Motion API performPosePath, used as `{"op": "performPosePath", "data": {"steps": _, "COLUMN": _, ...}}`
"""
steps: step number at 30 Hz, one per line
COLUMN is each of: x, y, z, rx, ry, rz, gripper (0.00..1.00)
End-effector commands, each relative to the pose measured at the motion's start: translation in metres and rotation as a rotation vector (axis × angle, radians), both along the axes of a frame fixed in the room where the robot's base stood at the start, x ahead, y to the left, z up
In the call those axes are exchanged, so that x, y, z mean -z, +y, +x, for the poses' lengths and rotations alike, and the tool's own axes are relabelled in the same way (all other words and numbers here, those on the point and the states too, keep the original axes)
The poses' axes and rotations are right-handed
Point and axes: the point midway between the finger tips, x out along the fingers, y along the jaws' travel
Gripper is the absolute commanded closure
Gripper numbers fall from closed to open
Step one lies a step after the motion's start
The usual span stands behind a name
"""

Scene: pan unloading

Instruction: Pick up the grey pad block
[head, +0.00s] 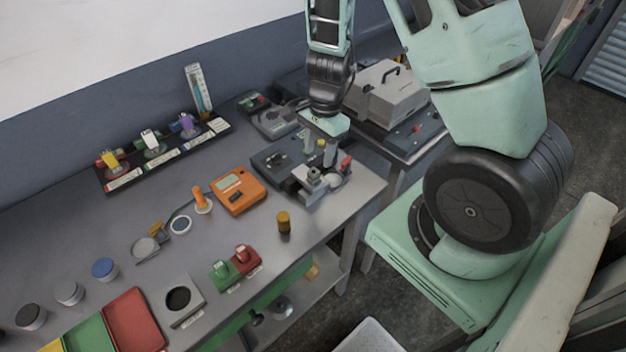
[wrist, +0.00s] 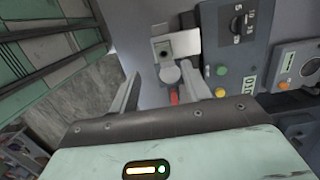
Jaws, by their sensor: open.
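A small light grey block with a dark top, which looks like the grey pad block (head: 313,174), sits on the grey test device near the bench's right end. In the wrist view, a light grey square piece with a dark round spot (wrist: 165,48) appears to be the same block, just beyond the fingertips. My gripper (head: 320,151) is open and empty above the device, its fingers pointing down. In the wrist view, the open gripper (wrist: 161,73) has a rounded grey part (wrist: 170,74) and a red lever (wrist: 174,97) showing between its fingers. Neither finger visibly touches the block.
The device's control panel (wrist: 222,45), with a dial and coloured buttons, stands beside the right finger. An orange meter (head: 238,192) and a dark yellow cylinder (head: 284,222) stand left of the device. A rack of coloured items (head: 160,155) stands at the back. The bench's front edge is close by.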

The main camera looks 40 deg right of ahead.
Motion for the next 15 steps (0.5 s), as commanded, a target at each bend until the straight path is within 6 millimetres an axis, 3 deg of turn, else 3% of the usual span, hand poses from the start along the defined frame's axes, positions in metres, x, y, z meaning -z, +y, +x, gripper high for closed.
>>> {"op": "performPosePath", "data": {"steps": 8, "x": 0.020, "y": 0.003, "z": 0.001, "rx": 0.001, "ry": 0.001, "rz": 0.001, "gripper": 0.53}}
{"op": "performPosePath", "data": {"steps": 15, "x": 0.054, "y": 0.008, "z": 0.006, "rx": 0.003, "ry": 0.001, "rz": 0.001, "gripper": 0.53}}
